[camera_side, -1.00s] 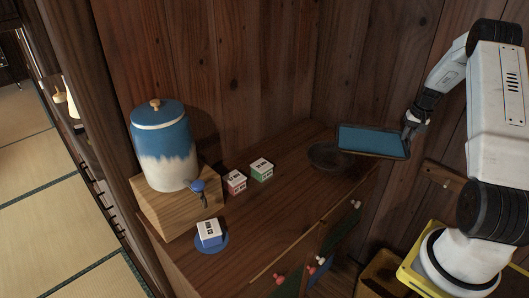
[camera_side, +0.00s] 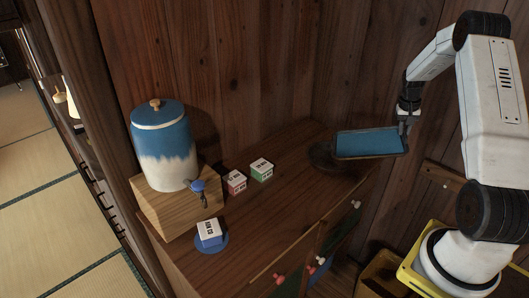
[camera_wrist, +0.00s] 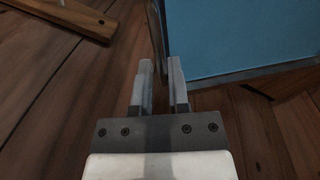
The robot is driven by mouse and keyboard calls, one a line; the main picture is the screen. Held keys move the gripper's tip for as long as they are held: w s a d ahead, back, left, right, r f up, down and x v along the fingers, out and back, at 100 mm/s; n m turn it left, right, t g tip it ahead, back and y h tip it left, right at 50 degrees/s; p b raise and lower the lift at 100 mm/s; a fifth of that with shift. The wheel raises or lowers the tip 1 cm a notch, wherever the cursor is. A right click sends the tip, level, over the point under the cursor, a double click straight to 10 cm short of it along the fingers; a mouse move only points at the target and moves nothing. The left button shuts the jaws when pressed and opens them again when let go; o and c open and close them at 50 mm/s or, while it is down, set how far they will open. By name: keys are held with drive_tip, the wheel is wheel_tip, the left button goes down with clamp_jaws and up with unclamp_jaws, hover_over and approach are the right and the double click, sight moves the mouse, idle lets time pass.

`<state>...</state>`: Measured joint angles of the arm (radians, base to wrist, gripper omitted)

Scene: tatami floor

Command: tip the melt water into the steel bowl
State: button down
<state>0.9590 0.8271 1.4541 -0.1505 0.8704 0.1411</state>
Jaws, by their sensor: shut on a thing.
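A shallow dark-rimmed tray (camera_side: 370,143) with a flat blue inside hangs above the right end of the wooden cabinet. It also fills the upper right of the wrist view (camera_wrist: 245,38). I cannot tell whether the blue is water or the tray's floor. My gripper (camera_side: 404,122) is shut on the tray's right edge; its fingers (camera_wrist: 160,72) show close together on the rim in the wrist view. A dark round bowl (camera_side: 321,155) sits on the cabinet top, partly hidden behind the tray's left end. The tray's left end overlaps the bowl in the side view.
A blue and white crock (camera_side: 162,150) with a tap stands on a wooden block (camera_side: 160,207) at left. Small red (camera_side: 236,182), green (camera_side: 262,169) and blue (camera_side: 209,232) boxes sit on the cabinet; the blue one is on a blue coaster. Wooden walls close in behind.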

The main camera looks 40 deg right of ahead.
drive_tip(key=w+a+r+g+h, duration=0.4)
drive_tip(key=w+r, duration=0.4)
drive_tip(key=r, duration=0.4)
drive_tip(key=shift+w+a+r+g, duration=0.25)
drive_tip(key=shift+a+g, duration=0.45)
drive_tip(key=shift+g, duration=0.6)
idle(0.4)
idle(0.5)
drive_tip(key=shift+r+t+y, duration=0.8)
drive_tip(key=shift+t+y, duration=0.15)
drive_tip(key=shift+t, duration=0.6)
drive_tip(key=shift+r+t+y, duration=0.85)
drive_tip(key=shift+t+y, duration=0.15)
drive_tip(key=shift+t, duration=0.6)
drive_tip(key=shift+r+t+y, duration=0.8)
drive_tip(key=shift+t+y, duration=0.15)
drive_tip(key=shift+t, duration=0.6)
